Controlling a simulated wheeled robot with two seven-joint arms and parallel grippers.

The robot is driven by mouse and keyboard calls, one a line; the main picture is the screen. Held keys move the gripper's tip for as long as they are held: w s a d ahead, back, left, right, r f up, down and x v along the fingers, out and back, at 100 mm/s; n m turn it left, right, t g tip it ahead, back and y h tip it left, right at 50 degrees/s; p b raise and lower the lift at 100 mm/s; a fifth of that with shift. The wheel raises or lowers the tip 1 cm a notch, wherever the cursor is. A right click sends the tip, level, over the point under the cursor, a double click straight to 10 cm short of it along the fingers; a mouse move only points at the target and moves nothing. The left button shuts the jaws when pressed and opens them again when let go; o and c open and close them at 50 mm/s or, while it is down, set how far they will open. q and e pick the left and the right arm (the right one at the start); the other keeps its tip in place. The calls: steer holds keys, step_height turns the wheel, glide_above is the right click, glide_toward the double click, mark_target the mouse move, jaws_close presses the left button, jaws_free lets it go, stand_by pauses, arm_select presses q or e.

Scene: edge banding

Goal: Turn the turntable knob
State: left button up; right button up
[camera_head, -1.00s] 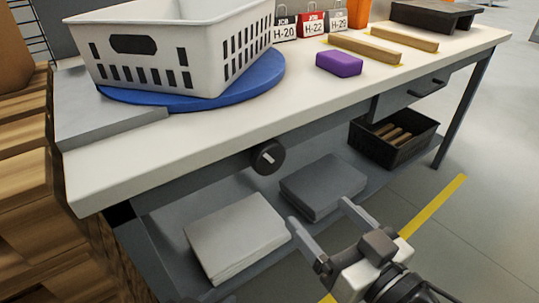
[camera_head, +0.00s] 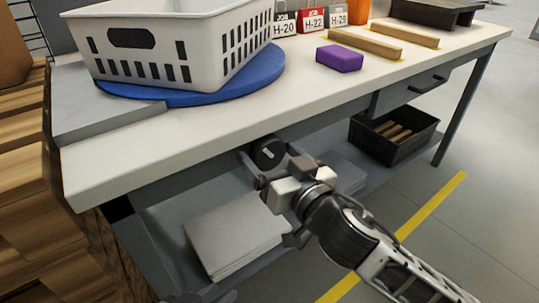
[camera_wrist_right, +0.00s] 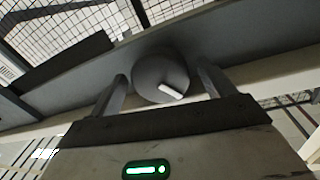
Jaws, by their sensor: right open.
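The turntable knob (camera_head: 268,152) is a dark round dial with a white mark, on the front of the bench below the white top. The blue turntable (camera_head: 235,92) lies on the bench top. My right gripper (camera_head: 265,156) is at the knob, fingers open. In the right wrist view the knob (camera_wrist_right: 160,72) sits between the two fingers of my right gripper (camera_wrist_right: 165,82), one on each side; visible gaps separate them from it. Its white mark points to the lower right there. A dark piece at the bottom edge may be my left gripper (camera_head: 205,297); its fingers cannot be made out.
A white slotted basket (camera_head: 205,55) stands on the turntable. A purple block (camera_head: 340,58) and wooden strips (camera_head: 365,44) lie further right on the bench. Grey stacked panels (camera_head: 225,240) and a black bin (camera_head: 400,147) sit on the lower shelf, below and right of the knob.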

steer(key=shift+w+a, duration=0.3)
steer(key=shift+w, duration=0.1)
steer(key=c, duration=0.9)
steer(key=shift+c, duration=0.2)
